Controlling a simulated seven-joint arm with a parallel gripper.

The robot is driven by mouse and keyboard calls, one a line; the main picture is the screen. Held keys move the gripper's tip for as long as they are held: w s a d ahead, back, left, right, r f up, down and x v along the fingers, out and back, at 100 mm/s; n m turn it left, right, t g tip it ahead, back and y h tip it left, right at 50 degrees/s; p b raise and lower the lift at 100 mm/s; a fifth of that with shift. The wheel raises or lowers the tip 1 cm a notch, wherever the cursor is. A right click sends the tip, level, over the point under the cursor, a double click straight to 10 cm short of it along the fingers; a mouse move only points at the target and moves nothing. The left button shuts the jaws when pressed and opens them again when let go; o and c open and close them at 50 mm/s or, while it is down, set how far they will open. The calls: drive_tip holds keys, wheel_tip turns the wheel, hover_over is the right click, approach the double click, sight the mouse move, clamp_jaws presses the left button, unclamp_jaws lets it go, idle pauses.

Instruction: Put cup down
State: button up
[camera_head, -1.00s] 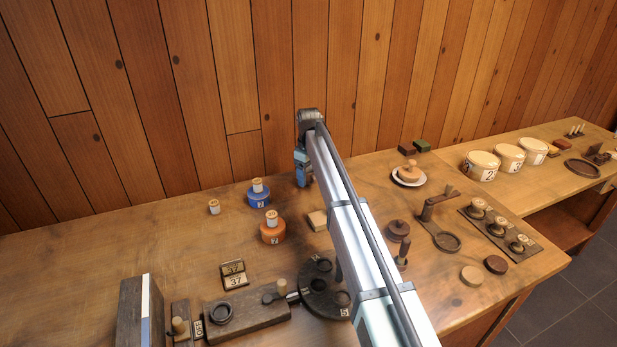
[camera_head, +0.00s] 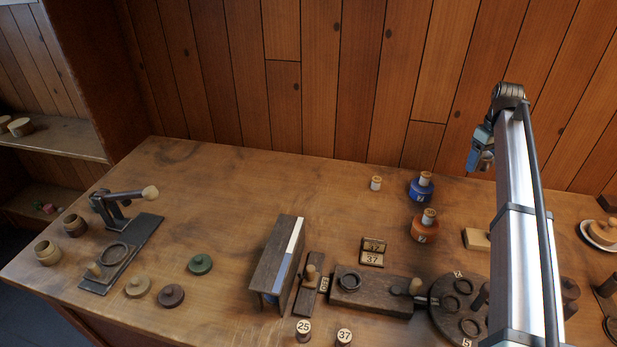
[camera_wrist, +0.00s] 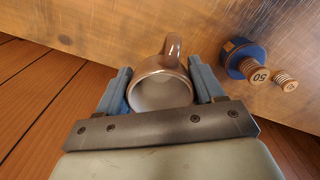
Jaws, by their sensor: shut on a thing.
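A shiny brownish cup (camera_wrist: 160,88) sits between the two blue fingers of my gripper (camera_wrist: 163,92) in the wrist view. Its open mouth faces the camera and its handle points up in the picture, away from my wrist. My gripper is shut on it. In the head view my gripper (camera_head: 481,152) hangs at the back of the bench, near the plank wall, right of the blue spool pot (camera_head: 421,191). The cup cannot be made out there. I cannot tell whether its base touches the bench top (camera_head: 330,190).
The blue pot (camera_wrist: 240,55) and a small spool (camera_wrist: 285,80) stand right of the cup in the wrist view. An orange pot (camera_head: 425,230) and a pale block (camera_head: 476,239) stand nearer the front. The bench's left-centre back is clear.

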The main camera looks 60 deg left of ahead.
drive_tip(key=s+a+n, duration=0.4)
drive_tip(key=s+a, duration=1.6)
drive_tip(key=n, duration=0.3)
hover_over(289, 180)
drive_tip(key=shift+f, duration=4.9)
drive_tip(key=shift+f, duration=0.1)
drive_tip(key=o, duration=1.1)
wheel_tip(289, 180, up, 12)
drive_tip(key=shift+r, duration=0.15)
